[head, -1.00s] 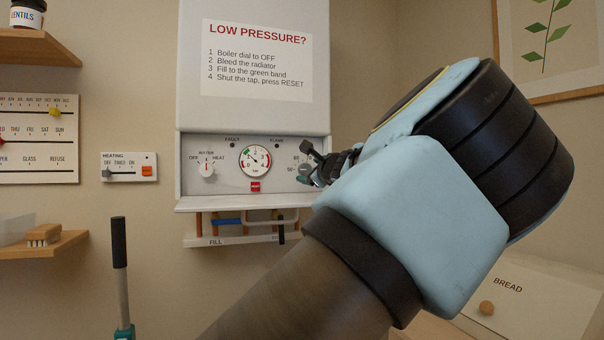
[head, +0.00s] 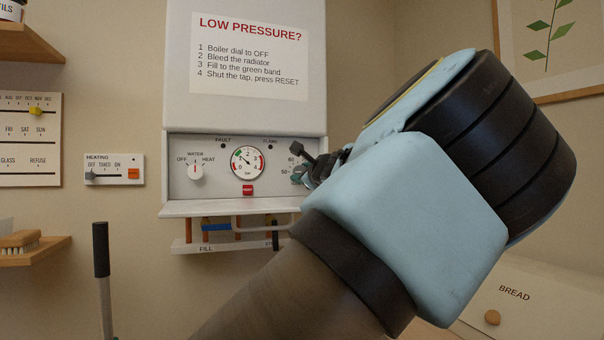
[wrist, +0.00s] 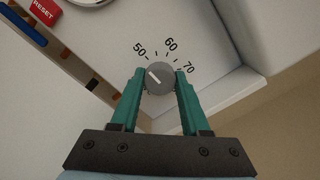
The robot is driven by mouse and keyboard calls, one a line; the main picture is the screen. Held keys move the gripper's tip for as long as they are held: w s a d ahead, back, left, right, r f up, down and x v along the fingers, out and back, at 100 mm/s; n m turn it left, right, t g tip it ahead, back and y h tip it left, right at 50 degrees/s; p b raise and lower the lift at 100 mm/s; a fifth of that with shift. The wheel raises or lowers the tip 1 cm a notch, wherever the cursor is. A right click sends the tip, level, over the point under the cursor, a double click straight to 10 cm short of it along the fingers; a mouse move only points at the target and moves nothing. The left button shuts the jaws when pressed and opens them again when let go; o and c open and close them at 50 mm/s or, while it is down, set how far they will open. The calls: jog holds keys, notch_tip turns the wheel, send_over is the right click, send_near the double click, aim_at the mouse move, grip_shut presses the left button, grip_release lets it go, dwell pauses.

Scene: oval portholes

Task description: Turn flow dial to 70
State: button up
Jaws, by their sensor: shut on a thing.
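The flow dial (wrist: 160,77) is a small round grey knob with a white pointer line, on the boiler's white panel. In the wrist view its scale reads 50, 60 and 70 from left to right. The pointer line slants up and left, toward the 50 side. My gripper (wrist: 161,84) has its two green fingers closed on the dial, one on each side. In the head view my gripper (head: 301,175) is at the panel's right end, and the dial is mostly hidden behind it; the 50 and 60 marks show beside it.
The boiler panel (head: 178,185) also holds a water/heat dial (head: 195,171), a pressure gauge (head: 247,162) and a red reset button (head: 248,190). A ledge (head: 230,207) runs below, with fill pipes underneath. A bread box (head: 530,300) stands at lower right.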

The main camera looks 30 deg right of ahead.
grip_shut()
